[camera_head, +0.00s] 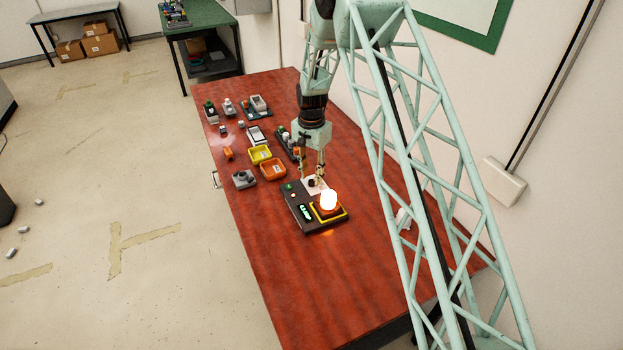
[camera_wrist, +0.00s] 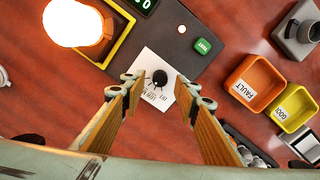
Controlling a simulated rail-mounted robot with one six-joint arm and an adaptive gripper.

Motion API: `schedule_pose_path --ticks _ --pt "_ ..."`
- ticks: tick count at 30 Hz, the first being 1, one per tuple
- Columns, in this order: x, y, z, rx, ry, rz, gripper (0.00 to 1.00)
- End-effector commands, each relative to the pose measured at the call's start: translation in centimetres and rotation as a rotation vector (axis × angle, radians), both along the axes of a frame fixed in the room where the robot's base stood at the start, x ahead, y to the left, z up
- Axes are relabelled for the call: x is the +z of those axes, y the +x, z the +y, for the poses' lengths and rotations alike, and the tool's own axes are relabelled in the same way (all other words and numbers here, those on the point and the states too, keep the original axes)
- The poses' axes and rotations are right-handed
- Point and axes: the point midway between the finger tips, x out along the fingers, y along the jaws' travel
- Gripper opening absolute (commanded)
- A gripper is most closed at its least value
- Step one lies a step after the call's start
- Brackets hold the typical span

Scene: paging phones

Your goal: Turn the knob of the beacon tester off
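The beacon tester (camera_head: 300,214) is a dark box on the red table, with a glowing beacon (camera_head: 328,200) in a yellow square frame. Its black knob (camera_wrist: 159,77) stands on a white label plate (camera_wrist: 150,62) with printed markings; the pointer direction is too small to tell. A green TEST button (camera_wrist: 203,46) sits on the dark panel in the wrist view. My gripper (camera_wrist: 163,90) is open, its two fingers apart on either side of the knob, with visible gaps to it. In the head view my gripper (camera_head: 312,177) points down over the label plate.
An orange FAULT tray (camera_wrist: 253,83) and a yellow GOOD tray (camera_wrist: 292,107) lie close to the tester. A grey device (camera_head: 244,179) and several small devices stand farther along the table. The table's near part (camera_head: 320,290) is clear.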

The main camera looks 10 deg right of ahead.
Motion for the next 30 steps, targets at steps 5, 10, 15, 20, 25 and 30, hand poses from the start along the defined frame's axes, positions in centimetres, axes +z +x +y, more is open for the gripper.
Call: schedule_pose_path --ticks 5,10,15,20,25,30 --pt "-1.4 0.0 0.0 0.000 0.000 0.000 0.29" --pt "-2.0 0.0 0.0 0.000 0.000 0.000 0.29" --pt "-2.1 0.0 0.0 0.000 0.000 -0.001 0.29" --pt "-2.1 0.0 0.0 0.000 0.001 -0.001 0.29" --pt "-2.1 0.0 0.0 0.000 0.001 -0.001 0.15" --pt "-2.1 0.0 0.0 0.000 0.001 -0.001 0.04"
